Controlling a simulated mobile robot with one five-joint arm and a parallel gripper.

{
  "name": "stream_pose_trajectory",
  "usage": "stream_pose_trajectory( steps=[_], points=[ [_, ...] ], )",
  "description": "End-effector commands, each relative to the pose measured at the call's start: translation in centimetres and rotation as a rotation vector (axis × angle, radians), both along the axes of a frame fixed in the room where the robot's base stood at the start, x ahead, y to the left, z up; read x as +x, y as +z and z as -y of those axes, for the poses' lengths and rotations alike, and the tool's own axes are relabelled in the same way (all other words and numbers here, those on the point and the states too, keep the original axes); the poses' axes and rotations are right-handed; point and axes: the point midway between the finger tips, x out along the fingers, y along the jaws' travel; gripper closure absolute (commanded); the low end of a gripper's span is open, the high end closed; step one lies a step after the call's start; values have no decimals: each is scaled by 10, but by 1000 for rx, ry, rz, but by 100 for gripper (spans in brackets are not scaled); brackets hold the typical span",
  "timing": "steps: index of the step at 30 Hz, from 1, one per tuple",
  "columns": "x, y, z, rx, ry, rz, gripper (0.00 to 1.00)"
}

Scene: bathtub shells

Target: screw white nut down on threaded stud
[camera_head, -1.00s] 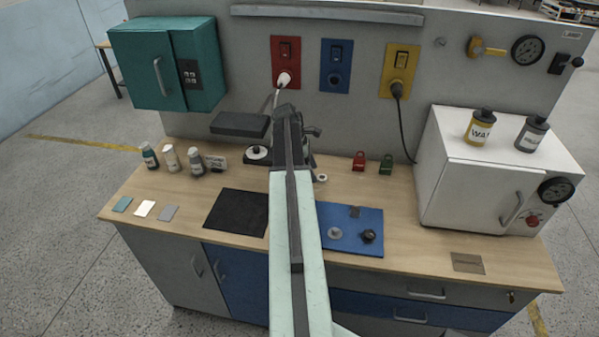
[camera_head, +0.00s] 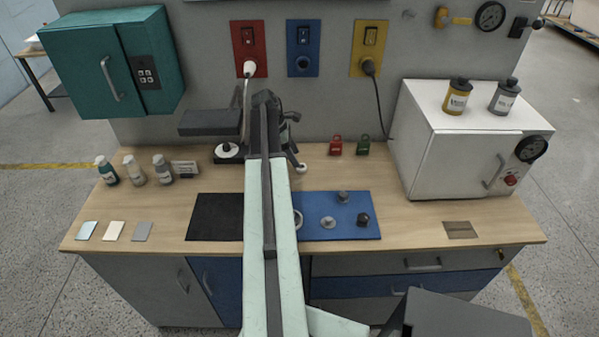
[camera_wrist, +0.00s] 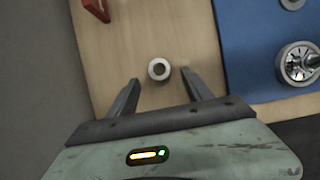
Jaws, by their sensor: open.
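The white nut (camera_wrist: 159,69) is a small pale ring with a dark hole, lying on the bare wooden bench in the wrist view. In the head view the nut (camera_head: 301,168) shows just right of my arm's far end. My gripper (camera_wrist: 160,79) is open and empty, with its fingertips appearing on either side of the nut; I cannot tell their height above it. A round fitting with a shiny metal centre (camera_wrist: 298,63) sits on the blue mat, perhaps holding the threaded stud. In the head view its pale ring (camera_head: 298,220) is partly hidden by my arm.
The blue mat (camera_head: 345,232) carries other small metal parts, with a black mat (camera_head: 212,218) to its left. Red (camera_head: 336,146) and green (camera_head: 363,146) lock-like items stand behind. A white cabinet (camera_head: 455,165) stands at the right. The bench's right front is mostly clear.

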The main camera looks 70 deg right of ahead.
Motion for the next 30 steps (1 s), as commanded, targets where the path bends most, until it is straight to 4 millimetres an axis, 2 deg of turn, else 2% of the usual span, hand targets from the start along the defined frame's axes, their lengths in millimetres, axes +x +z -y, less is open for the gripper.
stream_pose_trajectory(
  steps=[6,9,16,17,21,23,30],
  points=[
    [-8,-37,6,0,-1,0,41],
    [-14,-49,8,0,0,0,41],
    [-15,-46,8,-1,1,0,41],
    [-15,-46,8,-1,1,0,47],
    [-14,-46,8,-1,1,0,86],
    [-14,-46,8,-1,1,0,100],
    [-14,-45,8,0,2,0,100]
  ],
)
